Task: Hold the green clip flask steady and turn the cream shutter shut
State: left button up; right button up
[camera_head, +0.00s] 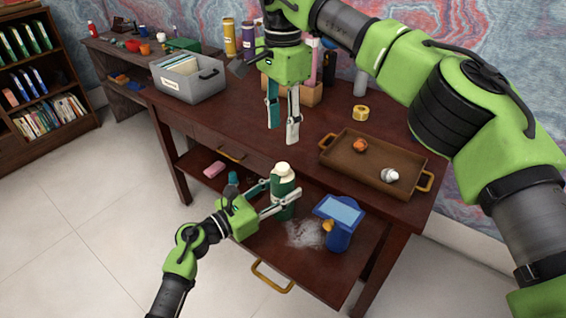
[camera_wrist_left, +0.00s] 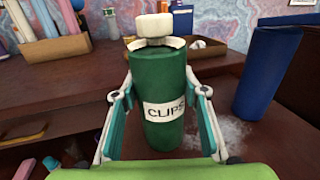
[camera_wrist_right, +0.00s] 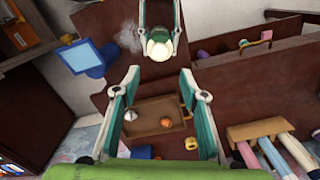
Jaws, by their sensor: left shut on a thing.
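The green clip flask (camera_head: 284,200) stands upright on the lower shelf, with a "CLIPS" label facing the left wrist view (camera_wrist_left: 163,95). Its cream shutter (camera_head: 283,169) sits on top; it also shows in the left wrist view (camera_wrist_left: 155,28) and the right wrist view (camera_wrist_right: 159,50). My left gripper (camera_head: 283,196) has its fingers on either side of the flask body and is shut on it. My right gripper (camera_head: 283,136) hangs above the desk, behind and above the flask, open and empty. Its fingers are well apart in the right wrist view (camera_wrist_right: 163,110).
A blue container (camera_head: 339,222) stands right of the flask beside a pale spill (camera_head: 304,234). A brown tray (camera_head: 345,170) with an orange item and a white item is on the desk's right. A pink block (camera_head: 214,169) and a teal-capped bottle (camera_head: 233,180) are at left.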

aim_at(283, 166)
notch_tip(283, 166, down, 11)
dwell(0.3)
jog(key=c, duration=1.1)
